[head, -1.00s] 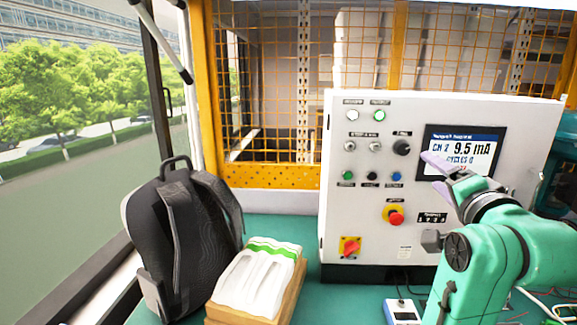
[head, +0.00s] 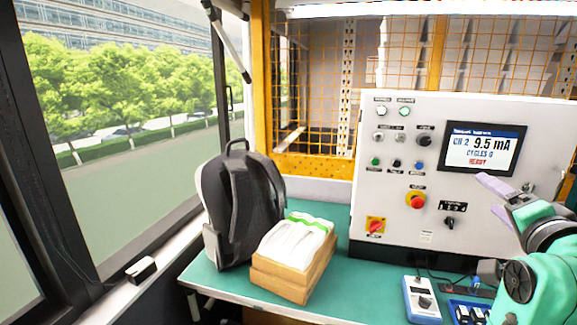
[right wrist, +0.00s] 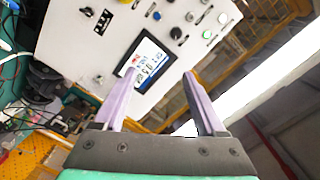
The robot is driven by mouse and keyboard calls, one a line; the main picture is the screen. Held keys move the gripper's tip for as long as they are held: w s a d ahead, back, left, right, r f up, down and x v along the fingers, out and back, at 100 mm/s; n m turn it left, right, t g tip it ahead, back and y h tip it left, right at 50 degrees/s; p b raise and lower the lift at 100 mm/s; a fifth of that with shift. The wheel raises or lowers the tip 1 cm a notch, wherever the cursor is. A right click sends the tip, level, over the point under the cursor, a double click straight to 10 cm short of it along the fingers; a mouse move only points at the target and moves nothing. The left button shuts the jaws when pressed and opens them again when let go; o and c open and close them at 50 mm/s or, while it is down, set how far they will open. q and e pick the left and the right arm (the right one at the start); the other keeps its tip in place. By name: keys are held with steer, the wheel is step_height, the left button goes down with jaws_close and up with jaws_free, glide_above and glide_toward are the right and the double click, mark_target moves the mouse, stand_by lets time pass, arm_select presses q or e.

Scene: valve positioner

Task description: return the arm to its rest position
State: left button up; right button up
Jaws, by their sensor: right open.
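My right gripper (head: 489,196) is at the right of the head view, in front of the lower right part of the white control panel (head: 400,225). Its fingers are apart with nothing between them, as the right wrist view (right wrist: 160,90) also shows. The panel's screen (head: 482,148) reads "CH 2 9.5 mA", "CYCLES 0" and a red line that looks like "READY". The screen (right wrist: 146,62) shows beyond the fingers in the right wrist view. My left gripper is not in view.
A dark backpack (head: 240,205) and a wooden box (head: 283,281) holding a white bag stand on the green table (head: 225,287), left of the panel. A blue-and-white meter (head: 421,299) lies in front of the panel. An orange mesh fence (head: 312,80) is behind. Some table front is clear.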

steer(key=w+a+f+n+g+y, duration=0.1)
steer(key=a+f+n+g+y, duration=0.2)
steer(key=f, duration=0.8)
steer(key=w+a+f+n+g, duration=0.1)
steer(key=a+f+n+g, duration=0.3)
steer(key=f, duration=0.6)
steer(key=s+a+f+n+g+y, duration=0.1)
steer(key=s+a+f+n+g, duration=0.3)
steer(key=s+f, duration=0.55)
steer(key=s+a+f+n+g+y, duration=0.2)
steer(key=s+a+f+n, duration=0.4)
steer(key=f, duration=0.7)
step_height(320, 180, down, 17)
steer(key=d+g, duration=0.1)
steer(key=s+d+f+g, duration=0.1)
steer(key=s+d+f, duration=0.2)
steer(key=s+f, duration=1.6)
steer(key=shift+d+f+g+h, duration=0.2)
steer(key=shift+f+g+h, duration=0.1)
steer(key=shift+f, duration=0.1)
steer(key=shift+s, duration=0.1)
